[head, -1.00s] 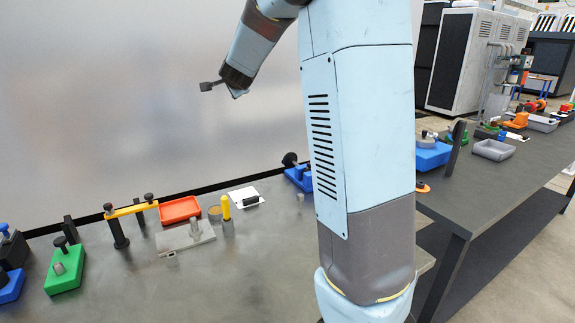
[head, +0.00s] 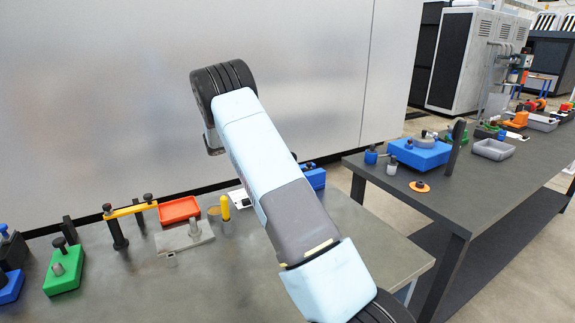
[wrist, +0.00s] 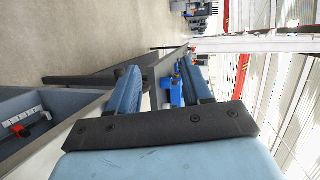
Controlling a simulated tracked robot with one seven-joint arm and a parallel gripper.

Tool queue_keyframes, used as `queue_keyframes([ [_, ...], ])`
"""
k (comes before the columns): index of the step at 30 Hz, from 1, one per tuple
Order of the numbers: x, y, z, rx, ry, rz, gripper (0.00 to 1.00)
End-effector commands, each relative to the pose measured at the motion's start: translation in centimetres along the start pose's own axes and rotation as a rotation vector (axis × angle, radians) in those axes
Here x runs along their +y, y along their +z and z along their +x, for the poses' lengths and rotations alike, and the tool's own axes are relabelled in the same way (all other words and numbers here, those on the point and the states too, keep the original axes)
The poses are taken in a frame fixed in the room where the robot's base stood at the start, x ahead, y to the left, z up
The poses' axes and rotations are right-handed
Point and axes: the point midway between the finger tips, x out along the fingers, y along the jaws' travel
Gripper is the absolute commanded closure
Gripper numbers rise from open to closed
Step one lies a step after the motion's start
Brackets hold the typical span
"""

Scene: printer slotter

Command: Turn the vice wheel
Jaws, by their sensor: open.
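A blue block (head: 313,178), possibly the vice body, stands on the near table. My arm covers most of it in the head view, and no wheel shows there. In the wrist view, blue parts (wrist: 175,92) on a table lie beyond and between the fingers; I cannot tell whether they are the same object. My gripper (wrist: 163,74) is open with nothing between its fingers, apart from the blue parts. It does not show in the head view, where my arm hides the space behind it.
On the near table (head: 215,275) stand a green fixture (head: 64,268), a yellow-topped stand (head: 130,211), a red tray (head: 179,210) and a grey plate (head: 184,236). The right table (head: 455,205) holds a larger blue block (head: 420,152) and a grey tray (head: 493,149). A metal wall (head: 120,90) rises behind.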

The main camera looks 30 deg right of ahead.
Motion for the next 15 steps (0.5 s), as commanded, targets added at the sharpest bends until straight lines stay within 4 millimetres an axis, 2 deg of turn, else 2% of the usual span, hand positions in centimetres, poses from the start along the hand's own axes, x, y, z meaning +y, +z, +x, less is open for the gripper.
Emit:
queue_keyframes([
  [1,1.9,-0.1,0.5,0.049,-0.005,0.012,0.51],
  [6,6.7,-1.1,1.3,0.202,-0.027,0.060,0.51],
  [11,9.4,-1.9,1.4,0.290,-0.043,0.084,0.51],
  [15,10.2,-2.2,1.6,0.320,-0.049,0.093,0.51],
])
